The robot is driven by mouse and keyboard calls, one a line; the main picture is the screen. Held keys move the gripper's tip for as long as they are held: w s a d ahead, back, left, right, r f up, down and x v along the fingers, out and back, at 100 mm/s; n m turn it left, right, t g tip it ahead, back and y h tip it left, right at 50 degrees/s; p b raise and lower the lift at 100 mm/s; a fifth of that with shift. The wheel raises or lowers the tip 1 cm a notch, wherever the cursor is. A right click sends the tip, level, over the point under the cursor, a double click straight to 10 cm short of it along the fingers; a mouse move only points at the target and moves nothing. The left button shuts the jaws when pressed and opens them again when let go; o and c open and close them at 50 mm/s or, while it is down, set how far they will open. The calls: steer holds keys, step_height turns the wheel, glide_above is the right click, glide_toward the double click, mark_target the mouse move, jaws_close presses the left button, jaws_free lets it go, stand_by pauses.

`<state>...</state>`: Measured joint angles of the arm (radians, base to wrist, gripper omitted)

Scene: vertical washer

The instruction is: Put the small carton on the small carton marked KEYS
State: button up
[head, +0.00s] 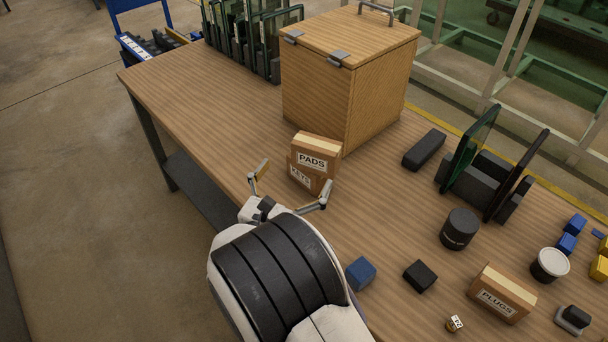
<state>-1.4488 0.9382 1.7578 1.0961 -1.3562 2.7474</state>
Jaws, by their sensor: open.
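The upper carton sits slightly out of line with the lower one. My gripper (293,183) is open in front of the stack, with one finger to the left and the other by its lower right. No carton looks gripped. Whether a finger touches the lower carton cannot be told. Another small carton, marked PLUGS (502,293), lies at the lower right of the table.
A hinged wooden box (340,70) stands close behind the stack. A black bar (424,150), upright glass panels (470,145), a dark cylinder (459,229), a blue block (361,273) and a black block (420,276) lie to the right. The table's left part (205,110) is clear.

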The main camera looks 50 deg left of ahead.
steer(key=shift+w, duration=0.1)
steer(key=w+d+r+n+g, duration=0.3)
steer(key=w+d+r+n, duration=0.4)
steer(key=w+r, duration=0.5)
steer(key=w+d+r+n+g, duration=0.25)
steer(key=d+n, duration=0.25)
steer(key=d, duration=0.4)
steer(key=w+d+r+n+g, duration=0.15)
steer(key=d+r+n, duration=0.3)
steer(key=d, duration=0.45)
steer(key=s+d+n+g+h, duration=0.1)
steer(key=s+d+n, duration=0.3)
steer(key=d, duration=0.6)
steer(key=s+d+n+h, duration=0.1)
steer(key=s+d+n, duration=0.25)
steer(key=d, duration=0.55)
steer(key=s+d+f+n+g+h, duration=0.1)
steer(key=s+d+f+n+h, duration=0.1)
steer(key=s+d, duration=0.6)
steer(key=s+d+f+n+g+h, duration=0.2)
steer(key=s+d+n, duration=0.3)
steer(key=s+d, duration=0.4)
steer(key=shift+s+d+f+h, duration=0.15)
steer(key=shift+d+f+h, duration=0.25)
steer(key=shift+d+h, duration=0.1)
